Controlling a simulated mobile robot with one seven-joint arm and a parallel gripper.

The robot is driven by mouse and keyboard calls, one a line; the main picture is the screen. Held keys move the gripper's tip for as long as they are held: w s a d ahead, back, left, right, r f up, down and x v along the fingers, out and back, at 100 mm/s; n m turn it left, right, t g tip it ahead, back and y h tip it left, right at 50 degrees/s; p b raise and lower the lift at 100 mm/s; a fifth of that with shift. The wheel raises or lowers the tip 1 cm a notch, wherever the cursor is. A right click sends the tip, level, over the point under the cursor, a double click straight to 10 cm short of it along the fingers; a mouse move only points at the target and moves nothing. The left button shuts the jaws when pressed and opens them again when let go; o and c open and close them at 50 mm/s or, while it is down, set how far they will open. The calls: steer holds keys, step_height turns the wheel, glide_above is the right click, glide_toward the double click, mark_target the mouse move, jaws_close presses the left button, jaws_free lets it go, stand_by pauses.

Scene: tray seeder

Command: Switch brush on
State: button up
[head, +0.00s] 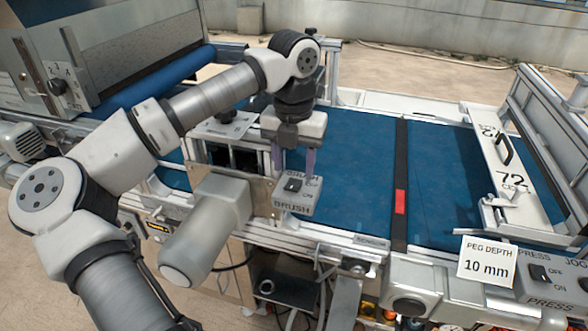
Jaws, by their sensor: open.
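The grey brush switch box (298,205) is at the centre, on the near side of the blue belt, with "BRUSH" on its front. Its black switch (293,185) sits on the sloping top face, with "ON" lettered at its lower right. I cannot tell which way the switch is set. My gripper (293,167) points down just above and behind the switch, its two purple fingers apart with nothing between them. The fingers partly cover the upper lettering on the box. I cannot tell whether a fingertip touches the box.
A grey cylindrical motor (207,230) stands close left of the box. The blue belt (350,165) runs behind it, crossed by a black strip (401,175). At right are a press switch box (545,285), a "10 mm" sign (487,263) and a "72" plate (515,185).

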mark_target(294, 182)
steer(key=shift+f, duration=1.65)
